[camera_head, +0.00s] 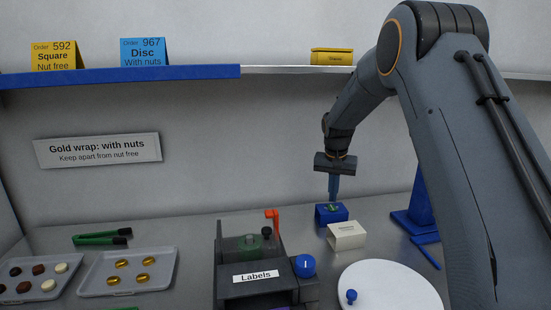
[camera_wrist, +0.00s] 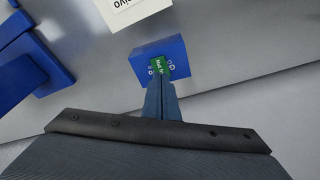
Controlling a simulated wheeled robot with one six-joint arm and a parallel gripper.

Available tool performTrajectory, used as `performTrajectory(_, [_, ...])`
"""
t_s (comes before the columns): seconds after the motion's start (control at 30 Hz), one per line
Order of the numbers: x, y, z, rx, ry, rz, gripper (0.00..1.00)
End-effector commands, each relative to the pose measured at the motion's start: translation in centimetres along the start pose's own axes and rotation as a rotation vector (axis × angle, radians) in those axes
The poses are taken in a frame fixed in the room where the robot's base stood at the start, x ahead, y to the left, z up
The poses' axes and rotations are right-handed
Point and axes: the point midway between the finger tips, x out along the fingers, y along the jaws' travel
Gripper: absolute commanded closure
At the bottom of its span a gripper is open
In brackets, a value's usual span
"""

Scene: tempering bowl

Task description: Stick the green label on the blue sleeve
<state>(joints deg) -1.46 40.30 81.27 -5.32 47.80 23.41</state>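The blue sleeve (camera_head: 338,216) is a small box on the counter at the back, right of centre; it also shows in the wrist view (camera_wrist: 178,52). The green label (camera_wrist: 160,66), with white print, shows against the sleeve's upper face, right at my fingertips. My gripper (camera_head: 333,198) points down over the sleeve, its two fingers together with the label at their tips (camera_wrist: 160,84). The fingers hide the label's near end. I cannot tell whether the label is pressed onto the sleeve or just above it.
A white box (camera_head: 347,235) stands just in front of the sleeve. A blue stand (camera_head: 413,219) is to its right. The label dispenser (camera_head: 258,277), a white round plate (camera_head: 400,290) and a tray of gold pieces (camera_head: 105,285) are nearer. A shelf edge (camera_head: 200,72) runs above.

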Motion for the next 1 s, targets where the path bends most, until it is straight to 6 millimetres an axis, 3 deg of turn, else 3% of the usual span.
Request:
performTrajectory(0.6, [-4.5,0.0,-0.9,0.0,0.0,0.0,1.0])
performTrajectory(1.0, [-4.8,0.1,-0.8,-0.002,-0.001,0.0,1.0])
